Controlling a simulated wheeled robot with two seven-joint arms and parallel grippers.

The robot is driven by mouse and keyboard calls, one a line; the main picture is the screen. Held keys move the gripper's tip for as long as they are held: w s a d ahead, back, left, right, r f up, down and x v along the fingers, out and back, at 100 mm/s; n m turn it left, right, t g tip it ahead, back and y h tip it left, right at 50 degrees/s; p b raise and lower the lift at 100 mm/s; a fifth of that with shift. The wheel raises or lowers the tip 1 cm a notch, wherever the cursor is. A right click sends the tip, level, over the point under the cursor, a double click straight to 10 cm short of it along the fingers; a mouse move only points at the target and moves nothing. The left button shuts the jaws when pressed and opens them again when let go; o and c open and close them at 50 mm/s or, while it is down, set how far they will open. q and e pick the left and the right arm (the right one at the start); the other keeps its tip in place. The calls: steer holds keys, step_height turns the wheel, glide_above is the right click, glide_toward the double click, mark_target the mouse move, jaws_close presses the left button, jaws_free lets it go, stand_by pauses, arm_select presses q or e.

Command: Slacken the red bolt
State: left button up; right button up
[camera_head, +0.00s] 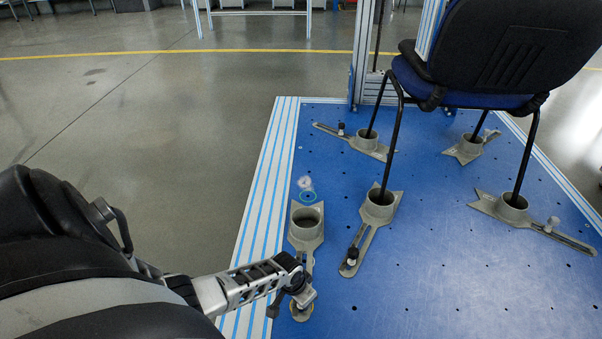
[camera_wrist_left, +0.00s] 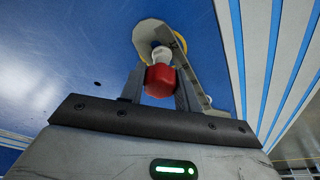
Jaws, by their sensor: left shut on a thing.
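The red bolt (camera_wrist_left: 159,82) shows in the left wrist view between the two fingers of my left gripper (camera_wrist_left: 160,92), which is shut on its red head. A pale shank (camera_wrist_left: 161,54) lies beyond the head, in front of a yellow-rimmed round end of a grey bracket. In the head view my left gripper (camera_head: 303,295) is low over the slotted arm of an empty grey cup bracket (camera_head: 305,238), close to a yellow ring (camera_head: 300,313). The red head is hidden there by the gripper. My right gripper is not in view.
A dark blue chair (camera_head: 500,50) stands with its black legs in grey cup brackets (camera_head: 380,205) on the blue platform (camera_head: 430,270). A striped metal edge (camera_head: 262,200) borders the platform; grey floor lies left.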

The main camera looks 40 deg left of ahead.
arm_select(q)
steer(key=shift+d+r+n+p, duration=0.15)
steer(key=shift+n+p, duration=0.3)
steer(key=shift+n, duration=0.55)
steer(key=shift+n+y, duration=0.3)
steer(key=shift+n, duration=0.1)
steer(key=shift+n+y+p, duration=0.3)
steer(key=shift+n+p, duration=0.25)
steer(key=shift+n, duration=1.45)
